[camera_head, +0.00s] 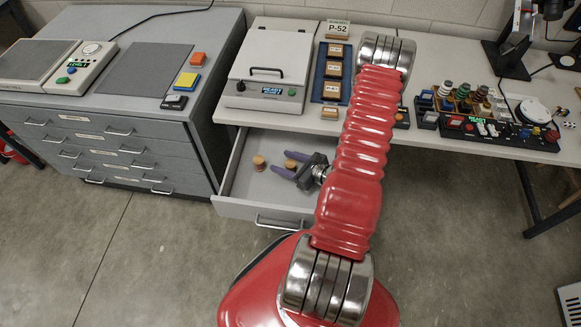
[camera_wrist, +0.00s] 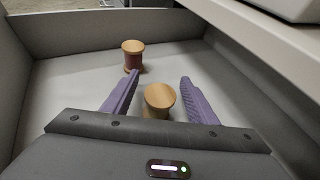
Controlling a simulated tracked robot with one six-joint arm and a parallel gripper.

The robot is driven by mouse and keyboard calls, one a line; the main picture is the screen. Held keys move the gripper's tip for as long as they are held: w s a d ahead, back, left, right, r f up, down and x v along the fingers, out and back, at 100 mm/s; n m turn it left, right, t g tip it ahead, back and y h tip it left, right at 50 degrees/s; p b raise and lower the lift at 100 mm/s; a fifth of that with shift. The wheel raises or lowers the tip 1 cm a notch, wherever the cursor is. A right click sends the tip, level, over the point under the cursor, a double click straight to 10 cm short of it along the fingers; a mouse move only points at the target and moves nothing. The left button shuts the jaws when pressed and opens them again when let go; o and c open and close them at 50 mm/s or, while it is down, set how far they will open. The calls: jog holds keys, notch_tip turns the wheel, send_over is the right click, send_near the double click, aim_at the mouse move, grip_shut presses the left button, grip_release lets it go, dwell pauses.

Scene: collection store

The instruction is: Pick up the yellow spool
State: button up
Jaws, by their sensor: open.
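Two spools with wooden ends stand in the open drawer (camera_head: 232,208). One has dark red thread; it is at the left in the head view (camera_head: 259,163) and farther off in the wrist view (camera_wrist: 132,57). The other spool (camera_wrist: 159,99) is between my fingers in the wrist view, apart from both; it is partly hidden by my gripper in the head view (camera_head: 291,163). Its thread is mostly hidden under its top, so I cannot confirm that it is yellow. My gripper (camera_wrist: 160,77) is open, its purple fingers reaching down into the drawer (camera_head: 279,162).
Drawer walls stand close around my gripper, with the table edge (camera_wrist: 260,50) overhead at right. A lidded device (camera_head: 268,70) sits on the table above. A rack of several coloured spools (camera_head: 465,98) stands farther right. A grey cabinet (camera_head: 110,150) is at left.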

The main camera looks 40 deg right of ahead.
jog(key=shift+x, duration=0.85)
jog(key=c, duration=1.1)
jog(key=shift+r, duration=4.95)
